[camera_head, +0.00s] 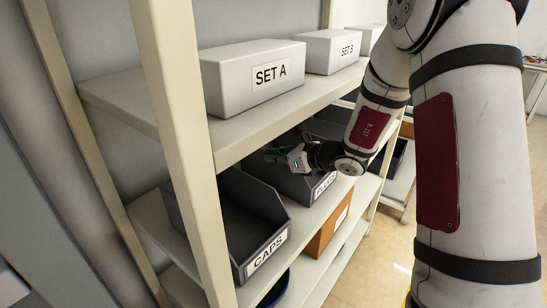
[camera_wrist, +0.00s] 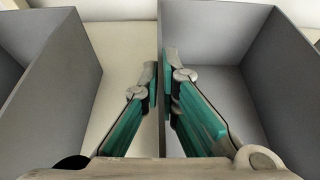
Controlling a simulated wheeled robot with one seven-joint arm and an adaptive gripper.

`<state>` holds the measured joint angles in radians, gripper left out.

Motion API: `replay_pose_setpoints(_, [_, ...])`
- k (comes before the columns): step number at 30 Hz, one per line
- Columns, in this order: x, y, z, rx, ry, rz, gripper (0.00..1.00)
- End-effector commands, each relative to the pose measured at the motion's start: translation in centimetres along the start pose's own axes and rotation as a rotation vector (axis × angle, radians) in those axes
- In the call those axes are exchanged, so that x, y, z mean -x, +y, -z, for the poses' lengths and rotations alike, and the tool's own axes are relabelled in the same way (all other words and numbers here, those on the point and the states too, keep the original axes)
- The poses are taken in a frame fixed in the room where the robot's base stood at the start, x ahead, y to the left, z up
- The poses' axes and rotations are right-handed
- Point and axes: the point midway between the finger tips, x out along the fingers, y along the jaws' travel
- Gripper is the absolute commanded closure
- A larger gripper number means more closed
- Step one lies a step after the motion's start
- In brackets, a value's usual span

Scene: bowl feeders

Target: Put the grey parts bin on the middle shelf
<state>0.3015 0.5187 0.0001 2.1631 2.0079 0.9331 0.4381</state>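A grey open-topped bin labelled PLUGS (camera_head: 323,187) is at middle shelf (camera_head: 150,220) height in the head view, behind a second grey bin labelled CAPS (camera_head: 262,256). My gripper (camera_head: 278,154) reaches in from the right, at the upper rim of the PLUGS bin. In the wrist view my gripper (camera_wrist: 161,82) has one finger on each side of a grey bin wall (camera_wrist: 162,120), with the pads appearing to press on it. That wall belongs to the bin on the right of the wrist view. My arm hides part of the shelf. Whether this bin's base touches the shelf is unclear.
White boxes SET A (camera_head: 250,77) and SET B (camera_head: 328,50) stand on the top shelf (camera_head: 230,137), close above my gripper. An upright post (camera_head: 180,110) stands at the left front. A brown box (camera_head: 329,232) and a blue round container (camera_head: 275,290) sit lower down.

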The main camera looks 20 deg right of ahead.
Motion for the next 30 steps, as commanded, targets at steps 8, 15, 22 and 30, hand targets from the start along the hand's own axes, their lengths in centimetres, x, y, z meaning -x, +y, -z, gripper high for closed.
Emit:
replay_pose_setpoints(8, [0.0, 0.0, 0.0, 0.000, 0.000, 0.000, 0.75])
replay_pose_setpoints(15, [0.2, 0.0, -0.4, -0.001, 0.000, 0.000, 0.75])
replay_pose_setpoints(22, [4.3, -0.2, -0.3, -0.001, 0.001, 0.005, 0.75])
replay_pose_setpoints(30, [9.6, -0.1, -0.3, -0.001, 0.000, 0.004, 0.75])
